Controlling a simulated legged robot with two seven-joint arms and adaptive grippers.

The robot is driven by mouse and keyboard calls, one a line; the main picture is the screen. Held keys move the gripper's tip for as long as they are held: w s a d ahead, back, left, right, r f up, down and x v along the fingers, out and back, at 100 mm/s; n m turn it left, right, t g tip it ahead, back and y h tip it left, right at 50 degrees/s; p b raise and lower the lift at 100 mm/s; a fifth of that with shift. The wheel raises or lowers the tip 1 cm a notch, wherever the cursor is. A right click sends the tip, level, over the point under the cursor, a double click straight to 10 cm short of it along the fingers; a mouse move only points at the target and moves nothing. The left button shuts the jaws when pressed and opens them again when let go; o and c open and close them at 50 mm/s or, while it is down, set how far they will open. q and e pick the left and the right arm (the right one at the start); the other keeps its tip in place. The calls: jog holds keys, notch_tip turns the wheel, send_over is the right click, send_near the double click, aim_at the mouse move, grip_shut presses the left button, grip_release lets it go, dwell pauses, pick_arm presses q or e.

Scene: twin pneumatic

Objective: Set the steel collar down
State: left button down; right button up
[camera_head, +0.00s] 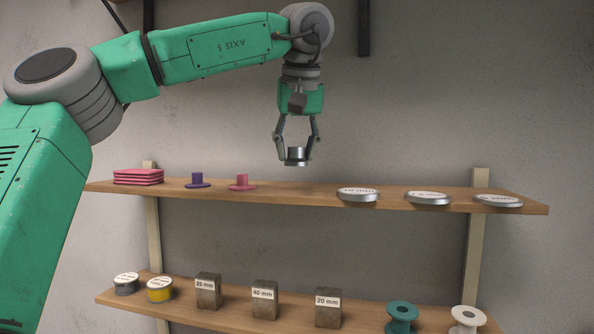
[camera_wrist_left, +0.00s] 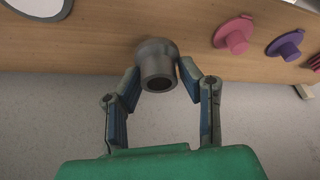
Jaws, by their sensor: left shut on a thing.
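The steel collar (camera_head: 296,155) is a grey metal piece with a wide flange at the bottom and a narrower hollow neck on top. My left gripper (camera_head: 297,148) is shut on it and holds it upright, a little above the upper shelf in the head view. In the left wrist view the collar (camera_wrist_left: 157,72) sits between the two fingertips of my left gripper (camera_wrist_left: 158,82), its bore showing dark. The upper shelf (camera_head: 290,195) has a purple collar (camera_head: 197,181) and a pink collar (camera_head: 242,183) standing left of the gripper. My right gripper is not in view.
Pink stacked pads (camera_head: 138,177) lie at the shelf's left end. Several silver labelled tins, one here (camera_head: 357,195), stand at its right. Bare shelf lies between the pink collar and the tins. The lower shelf (camera_head: 235,318) carries labelled blocks (camera_head: 265,300), tins and spools (camera_head: 401,318).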

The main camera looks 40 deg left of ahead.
aim_at(298, 156)
pick_arm(q)
jog(key=f, duration=0.3)
jog(key=shift+s+d+f, duration=0.2)
jog(key=shift+d+f, duration=0.1)
jog(key=shift+d, duration=0.1)
jog(key=shift+w+f, duration=0.1)
jog(key=shift+f, duration=0.2)
jog(key=shift+w+a+f, duration=0.25)
jog(key=c, duration=1.1)
grip_release()
jog(key=shift+a, duration=0.1)
jog(key=shift+s, duration=0.1)
jog(key=shift+r, duration=0.1)
jog(key=v, duration=1.2)
jog(key=shift+d, duration=0.2)
jog(key=shift+a, duration=0.1)
